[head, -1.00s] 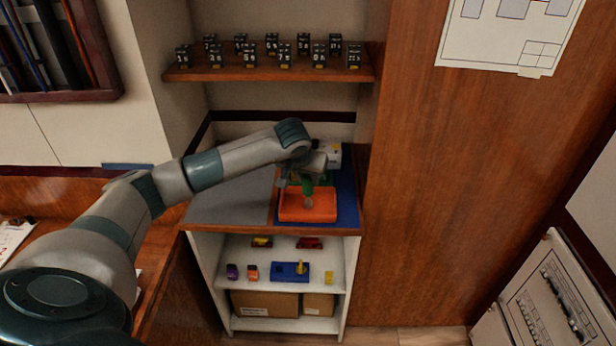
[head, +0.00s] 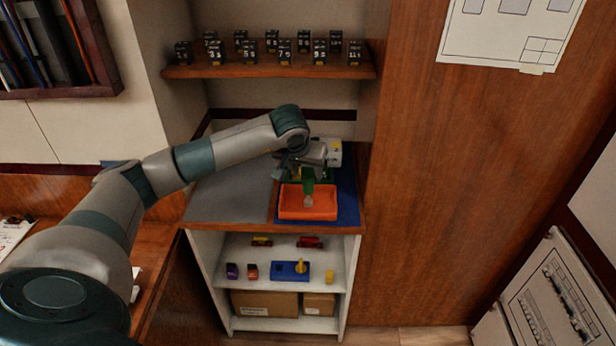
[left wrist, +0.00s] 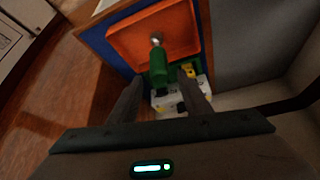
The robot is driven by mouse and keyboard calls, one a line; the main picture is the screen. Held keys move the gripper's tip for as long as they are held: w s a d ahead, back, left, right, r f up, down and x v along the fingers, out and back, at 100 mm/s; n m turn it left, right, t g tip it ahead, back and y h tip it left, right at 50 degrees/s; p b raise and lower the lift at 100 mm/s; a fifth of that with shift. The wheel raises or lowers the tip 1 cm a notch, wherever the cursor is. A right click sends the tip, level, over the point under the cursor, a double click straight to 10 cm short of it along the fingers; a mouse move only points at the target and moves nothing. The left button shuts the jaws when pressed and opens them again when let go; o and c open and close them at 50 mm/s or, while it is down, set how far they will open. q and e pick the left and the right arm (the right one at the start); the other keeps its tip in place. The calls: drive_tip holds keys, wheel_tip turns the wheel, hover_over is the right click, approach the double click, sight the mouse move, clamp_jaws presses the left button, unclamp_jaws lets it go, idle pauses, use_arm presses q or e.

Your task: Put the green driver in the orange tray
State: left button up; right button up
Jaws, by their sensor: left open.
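The green driver (head: 308,182) shows at the back of the orange tray (head: 328,205), its pale metal tip over the tray floor. In the left wrist view the driver's green handle (left wrist: 159,68) points toward me, and its tip lies over the orange tray (left wrist: 125,42). Whether the driver rests on the tray's rim or floor, I cannot tell. My left gripper (head: 293,172) is just behind and above the driver. In the left wrist view my left gripper (left wrist: 160,78) has its fingers spread, one on each side of the handle, with visible gaps. My right gripper is not in view.
The tray sits on a blue mat (head: 347,200) on the counter. A white device (head: 333,153) stands behind it, near green and yellow parts. Grey counter (head: 230,198) is clear to the left. A shelf (head: 270,71) with several black numbered blocks hangs above.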

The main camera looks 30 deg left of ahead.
use_arm(q)
drive_tip(key=b+v, duration=0.2)
drive_tip(key=v, duration=0.6)
drive_tip(key=shift+r, duration=0.25)
drive_tip(key=shift+s, duration=0.1)
